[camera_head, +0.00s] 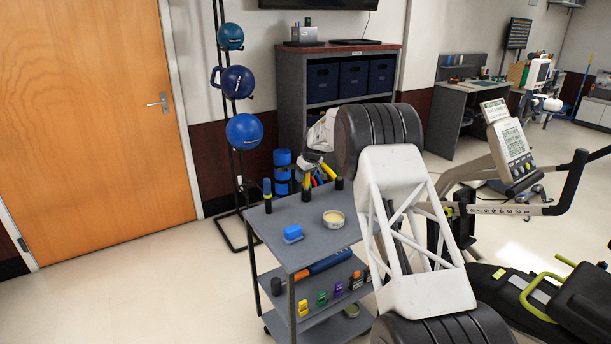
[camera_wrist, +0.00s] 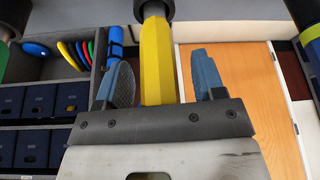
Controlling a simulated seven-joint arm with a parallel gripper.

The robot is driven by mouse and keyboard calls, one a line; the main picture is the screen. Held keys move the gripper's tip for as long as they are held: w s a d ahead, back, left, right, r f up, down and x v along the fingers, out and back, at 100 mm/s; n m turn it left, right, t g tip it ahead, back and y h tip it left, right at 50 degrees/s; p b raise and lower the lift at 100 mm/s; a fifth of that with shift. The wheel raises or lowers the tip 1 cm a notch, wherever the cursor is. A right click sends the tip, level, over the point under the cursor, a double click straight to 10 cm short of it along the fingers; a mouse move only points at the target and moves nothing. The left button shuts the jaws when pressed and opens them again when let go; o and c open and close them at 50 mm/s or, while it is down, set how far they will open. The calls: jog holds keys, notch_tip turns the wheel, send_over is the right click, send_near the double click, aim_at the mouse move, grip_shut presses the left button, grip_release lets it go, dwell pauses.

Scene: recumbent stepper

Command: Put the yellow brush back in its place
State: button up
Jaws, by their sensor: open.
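The yellow brush's handle (camera_wrist: 157,60) runs between the two fingers of my gripper (camera_wrist: 163,82) in the wrist view. Its far end meets a dark collar (camera_wrist: 153,9). The fingers are open, one on each side of the handle, with visible gaps. In the head view my gripper (camera_head: 311,170) is above the back of the grey cart (camera_head: 324,247), by the upright yellow brush (camera_head: 306,182). Its bristles are not visible, and my arm crosses the right of the cart.
An upright blue-handled tool (camera_head: 267,189) stands left on the cart top. Lower shelves hold small coloured items. The stepper (camera_head: 545,300) is at the right; floor at left is clear.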

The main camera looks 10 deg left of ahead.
jog(key=shift+r, duration=0.1)
jog(key=v, duration=0.7)
jog(key=shift+r, duration=0.3)
jog(key=shift+s+d, duration=0.1)
jog(key=shift+d, duration=0.05)
